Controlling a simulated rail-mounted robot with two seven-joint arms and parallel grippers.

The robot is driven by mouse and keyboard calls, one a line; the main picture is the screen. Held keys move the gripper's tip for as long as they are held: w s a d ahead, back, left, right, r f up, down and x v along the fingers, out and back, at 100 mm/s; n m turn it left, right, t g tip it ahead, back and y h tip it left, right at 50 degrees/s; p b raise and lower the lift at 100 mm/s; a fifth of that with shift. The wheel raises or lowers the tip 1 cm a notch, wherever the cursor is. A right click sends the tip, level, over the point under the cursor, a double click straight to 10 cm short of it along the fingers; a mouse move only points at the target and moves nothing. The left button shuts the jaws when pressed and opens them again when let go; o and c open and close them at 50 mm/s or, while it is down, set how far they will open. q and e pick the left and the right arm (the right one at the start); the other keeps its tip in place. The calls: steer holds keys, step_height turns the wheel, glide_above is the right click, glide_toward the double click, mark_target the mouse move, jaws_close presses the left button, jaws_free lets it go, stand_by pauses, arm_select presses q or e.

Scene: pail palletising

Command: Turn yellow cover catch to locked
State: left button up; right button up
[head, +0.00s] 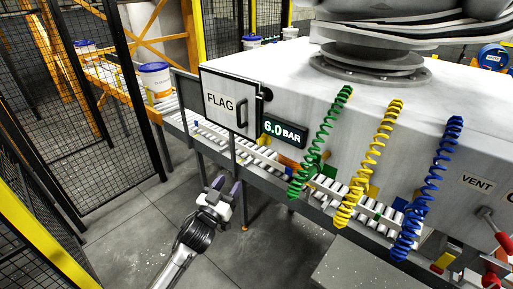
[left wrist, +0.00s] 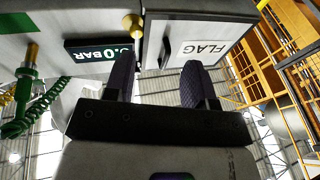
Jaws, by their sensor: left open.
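My left gripper (head: 227,185) is open and empty, below the door marked FLAG (head: 221,102) and in front of the conveyor. In the left wrist view its two dark fingers (left wrist: 156,76) stand apart, with the FLAG door (left wrist: 208,48) and its dark handle beyond them. A brass-coloured knob (left wrist: 133,27) sits at the door's edge, beside the 6.0 BAR display (left wrist: 98,54). I cannot tell whether this knob is the yellow cover catch, or how the catch is set. Yellow parts (head: 373,191) show behind the yellow coiled hose (head: 370,160). My right gripper is not in view.
Green (head: 322,142) and blue (head: 430,188) coiled hoses hang before the white machine housing (head: 290,78). A roller conveyor (head: 215,133) runs beneath it. A pail (head: 156,80) stands at back left. Black mesh fencing (head: 95,120) bounds the left; the floor near my gripper is clear.

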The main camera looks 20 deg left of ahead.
mark_target(259, 143)
arm_select(q)
steer(key=w+d+r+h+p, duration=0.1)
steer(key=w+r, duration=0.1)
steer(key=w, duration=0.1)
steer(key=w+d+r+h+p, duration=0.1)
steer(key=w+d+r, duration=0.1)
steer(key=w+r, duration=0.1)
steer(key=w+d+r+t, duration=0.1)
steer(key=w+r, duration=0.1)
steer(key=w, duration=0.3)
steer(key=shift+w+d+r+n+h+p, duration=0.15)
steer(key=shift+d+r+n+h+p, duration=0.15)
steer(key=shift+d+h+p, duration=0.1)
steer(key=shift+c, duration=0.4)
steer(key=shift+f, duration=0.1)
steer(key=shift+c, duration=0.7)
steer(key=c, duration=0.7)
